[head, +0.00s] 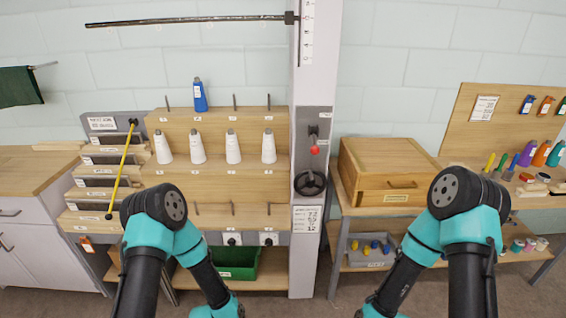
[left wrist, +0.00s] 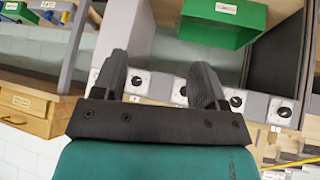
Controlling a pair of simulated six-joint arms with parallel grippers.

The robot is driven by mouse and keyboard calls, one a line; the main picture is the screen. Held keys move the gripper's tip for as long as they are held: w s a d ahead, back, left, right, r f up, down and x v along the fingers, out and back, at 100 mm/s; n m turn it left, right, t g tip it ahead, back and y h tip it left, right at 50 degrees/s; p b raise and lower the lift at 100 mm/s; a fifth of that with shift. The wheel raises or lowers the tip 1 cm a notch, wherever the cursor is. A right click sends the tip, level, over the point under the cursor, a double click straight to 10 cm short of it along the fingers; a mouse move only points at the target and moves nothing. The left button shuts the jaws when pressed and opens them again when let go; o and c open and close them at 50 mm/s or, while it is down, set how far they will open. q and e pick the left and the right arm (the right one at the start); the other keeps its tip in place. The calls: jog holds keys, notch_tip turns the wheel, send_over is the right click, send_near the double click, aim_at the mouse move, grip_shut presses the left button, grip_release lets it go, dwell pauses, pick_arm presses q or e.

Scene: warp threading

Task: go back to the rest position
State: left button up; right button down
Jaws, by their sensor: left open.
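My left gripper (left wrist: 160,60) shows in the left wrist view with its two dark fingers spread apart and nothing between them. Behind the fingers are a grey strip with round black knobs and a green bin (left wrist: 222,20). In the head view both of my arms fold with their elbows raised and their forearms running down to the bottom edge. Neither gripper shows in the head view, and my right gripper is in no view.
A wooden rack (head: 225,183) holds white cones and a blue cone (head: 200,95) on top. A yellow rod (head: 122,168) leans at its left. A grey post with a red-knobbed lever (head: 314,146) stands mid-scene. A wooden box (head: 385,170) sits on the right bench.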

pick_arm(q)
jog(key=s+a+r+n+g, duration=0.2)
jog(key=s+g, duration=0.1)
jog(key=s, duration=0.4)
jog(key=s+a+r+n+g+h, duration=0.1)
jog(key=s+a+r+n+g, duration=0.1)
jog(key=s, duration=0.6)
jog(key=shift+s+a+r+g, duration=0.25)
jog(key=shift+r+g, duration=0.25)
jog(key=shift+r, duration=0.2)
